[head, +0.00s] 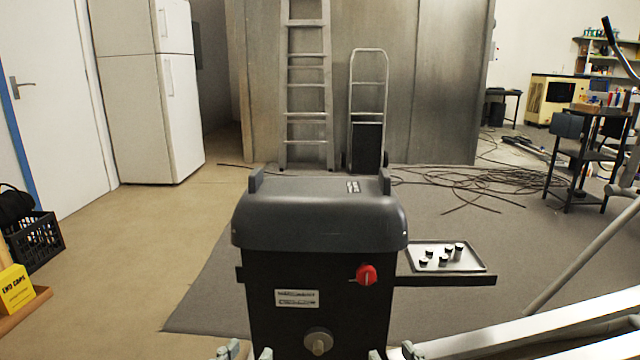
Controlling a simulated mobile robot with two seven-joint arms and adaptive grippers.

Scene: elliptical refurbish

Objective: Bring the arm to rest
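My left gripper (247,352) shows at the bottom edge, left of centre. Its two fingertips stand apart with nothing seen between them. My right gripper (393,353) shows at the bottom edge, right of centre, also with its fingertips apart and nothing seen between them. Most of both grippers and the arms is cut off by the frame's lower edge. Both tips appear just in front of a dark grill-like unit (318,215) with a closed grey lid, a red knob (366,274) and a pale round knob (318,342). I cannot tell whether they touch it.
A side shelf (440,280) carries a tray (480,265) with several small dark-topped cylinders. A yellow box (15,290) and a black crate (32,243) are at left. Loose cables (460,185) lie behind. A pale bar (530,335) crosses the lower right. Floor left of the unit is clear.

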